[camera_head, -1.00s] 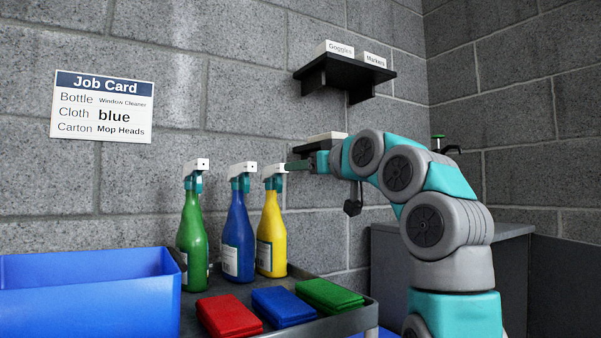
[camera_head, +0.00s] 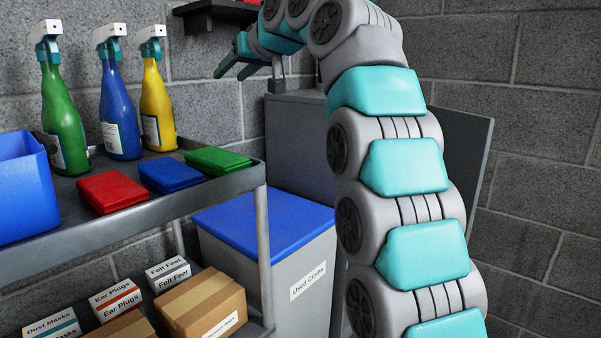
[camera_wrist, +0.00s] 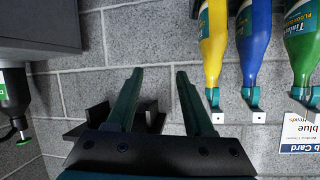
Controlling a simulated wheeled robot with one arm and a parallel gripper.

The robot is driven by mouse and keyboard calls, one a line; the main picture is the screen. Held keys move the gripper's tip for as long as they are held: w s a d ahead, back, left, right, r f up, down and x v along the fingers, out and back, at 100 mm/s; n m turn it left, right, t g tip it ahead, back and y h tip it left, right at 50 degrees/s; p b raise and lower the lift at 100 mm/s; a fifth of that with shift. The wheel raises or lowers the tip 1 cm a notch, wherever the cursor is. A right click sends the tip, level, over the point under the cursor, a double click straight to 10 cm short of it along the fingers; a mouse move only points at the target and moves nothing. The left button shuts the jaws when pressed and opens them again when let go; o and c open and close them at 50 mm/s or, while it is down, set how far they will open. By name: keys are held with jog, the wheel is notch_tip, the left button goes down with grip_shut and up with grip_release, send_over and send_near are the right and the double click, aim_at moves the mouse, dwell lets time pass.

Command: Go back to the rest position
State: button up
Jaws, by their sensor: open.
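My gripper (camera_head: 236,66) is open and empty, up beside the dark wall shelf and to the right of the yellow bottle. In the wrist view, which is upside down, its two fingers (camera_wrist: 158,95) are spread apart with nothing between them. My arm rises along the right of the head view and bends left at the top. The yellow spray bottle (camera_head: 157,108), blue spray bottle (camera_head: 119,112) and green spray bottle (camera_head: 62,118) stand upright on the cart's top shelf, apart from my gripper.
Red (camera_head: 112,191), blue (camera_head: 170,176) and green (camera_head: 217,161) cloths lie on the cart top (camera_head: 95,238). A blue bin (camera_head: 24,195) stands left. Cartons (camera_head: 203,306) fill the lower shelf. A blue-lidded Used Cloths bin (camera_head: 268,222) and a grey cabinet (camera_head: 290,130) stand behind.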

jog(key=s+d+f+m+g+h+p, duration=0.1)
jog(key=s+d+f+g+h, duration=0.1)
jog(key=s+d+f, duration=0.5)
jog(key=s+d+f+m+g+h, duration=0.2)
jog(key=s+d+f, duration=0.25)
jog(key=f, duration=0.55)
jog(key=s+d+f+m+g+h+p, duration=0.1)
jog(key=s+d+f+g+h, duration=0.1)
jog(key=s+d+f, duration=0.5)
jog(key=s+d+f+g+h, duration=0.1)
jog(key=s+d+f+g, duration=0.1)
jog(key=s+f, duration=0.4)
jog(key=s+d+f+m+g+h+p, duration=0.1)
jog(key=s+d+f, duration=0.4)
jog(key=s, duration=0.8)
jog(key=s+d+f+m+g, duration=0.1)
jog(key=s+d+f+g, duration=0.2)
jog(key=s+f, duration=0.6)
jog(key=shift+s+d+f+h+p, duration=0.15)
jog(key=shift+s+f+h+p, duration=0.1)
jog(key=shift+s+h+p, duration=0.2)
